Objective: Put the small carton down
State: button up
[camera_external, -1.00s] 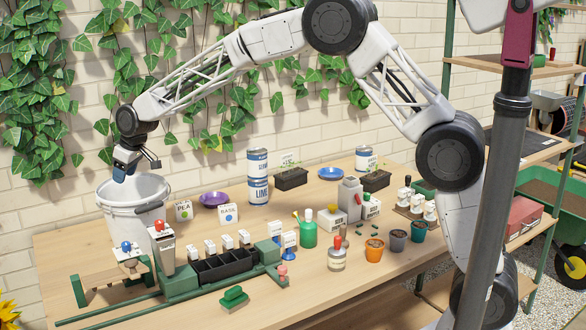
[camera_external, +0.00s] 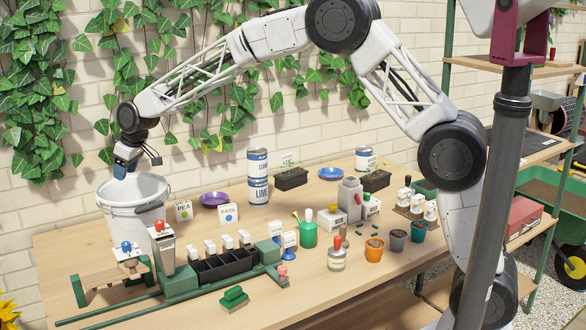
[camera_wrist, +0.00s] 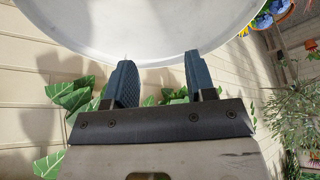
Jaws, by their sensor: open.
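My gripper (camera_external: 120,171) is at the far left, at the white bucket's (camera_external: 133,208) rim. In the wrist view its two blue fingers (camera_wrist: 159,66) are apart with nothing between them, and the pale curve of the bucket (camera_wrist: 140,25) fills the top. Which box is the small carton is not certain. A small white carton marked PEA (camera_external: 183,211) stands upright on the table, right of the bucket and apart from my gripper. A similar one marked BASIL (camera_external: 229,214) stands farther right. The bucket's inside is only partly visible.
A purple dish (camera_external: 214,198) and stacked LIME cans (camera_external: 258,178) stand behind the cartons. A green rack with black cells (camera_external: 224,266) and several small white boxes lies in front. The back wall is close behind the bucket.

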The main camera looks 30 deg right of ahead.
jog(key=s+d+r+m+h, duration=0.1)
jog(key=s+d+r, duration=0.45)
jog(key=d, duration=0.65)
jog(key=s+d+r+m, duration=0.2)
jog(key=s+d+r, duration=0.2)
jog(key=s+d, duration=0.5)
jog(key=s+d+r+m+h, duration=0.1)
jog(key=s+d+r, duration=0.35)
jog(key=d, duration=0.95)
jog(key=s+d+f+m, duration=0.1)
jog(key=s+d+f, duration=0.1)
jog(key=s+d, duration=0.5)
jog(key=s+d+f+m+h, duration=0.1)
jog(key=s+d, duration=0.6)
jog(key=s, duration=0.8)
jog(key=s+d+f+m, duration=0.3)
jog(key=s+d, duration=0.4)
jog(key=s, duration=0.5)
jog(key=shift+d+g, duration=0.2)
jog(key=shift+g, duration=0.1)
jog(key=shift+o, duration=0.5)
jog(key=shift+s, duration=0.1)
jog(key=shift+r, duration=0.1)
